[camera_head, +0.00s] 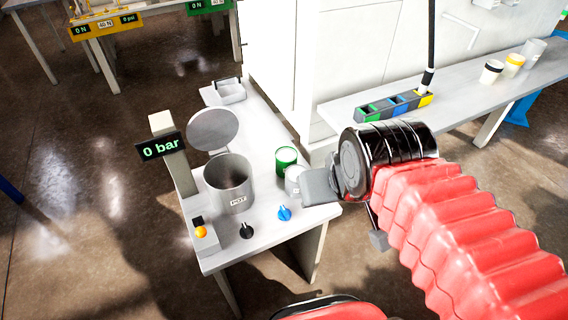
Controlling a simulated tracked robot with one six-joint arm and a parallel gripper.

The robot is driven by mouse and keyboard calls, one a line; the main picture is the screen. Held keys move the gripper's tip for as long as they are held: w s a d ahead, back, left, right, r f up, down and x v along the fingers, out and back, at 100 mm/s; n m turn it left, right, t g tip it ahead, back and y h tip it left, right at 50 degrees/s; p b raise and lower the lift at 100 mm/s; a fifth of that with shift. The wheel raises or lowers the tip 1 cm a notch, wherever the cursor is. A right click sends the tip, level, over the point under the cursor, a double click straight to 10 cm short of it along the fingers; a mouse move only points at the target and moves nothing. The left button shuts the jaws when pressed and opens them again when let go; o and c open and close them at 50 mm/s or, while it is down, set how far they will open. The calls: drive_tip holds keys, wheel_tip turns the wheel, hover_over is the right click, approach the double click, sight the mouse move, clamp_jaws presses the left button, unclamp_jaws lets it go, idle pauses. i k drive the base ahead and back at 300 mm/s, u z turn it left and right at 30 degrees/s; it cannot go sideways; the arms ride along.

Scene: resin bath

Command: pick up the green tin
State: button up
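The green tin (286,161) stands upright on the light grey bench, right of the pot. A pale grey-white tin (292,182) stands just in front of it, partly hidden by a finger of my gripper. My gripper (348,214) is to the right of and nearer than the green tin, apart from it in the picture. Its two grey fingers look spread, with nothing visible between them. My red-sleeved arm reaches in from the lower right.
The bench (262,222) holds an open pot (229,190), its raised lid (213,130), a "0 bar" display (161,146), blue (284,213) and black (246,230) knobs, and a small tray (229,93). A long shelf (470,105) with a coloured block (395,104) and several cups is at right.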

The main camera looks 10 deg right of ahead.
sight(285, 155)
drive_tip(key=u, duration=4.1)
drive_tip(key=k, duration=1.2)
drive_tip(key=u, duration=0.05)
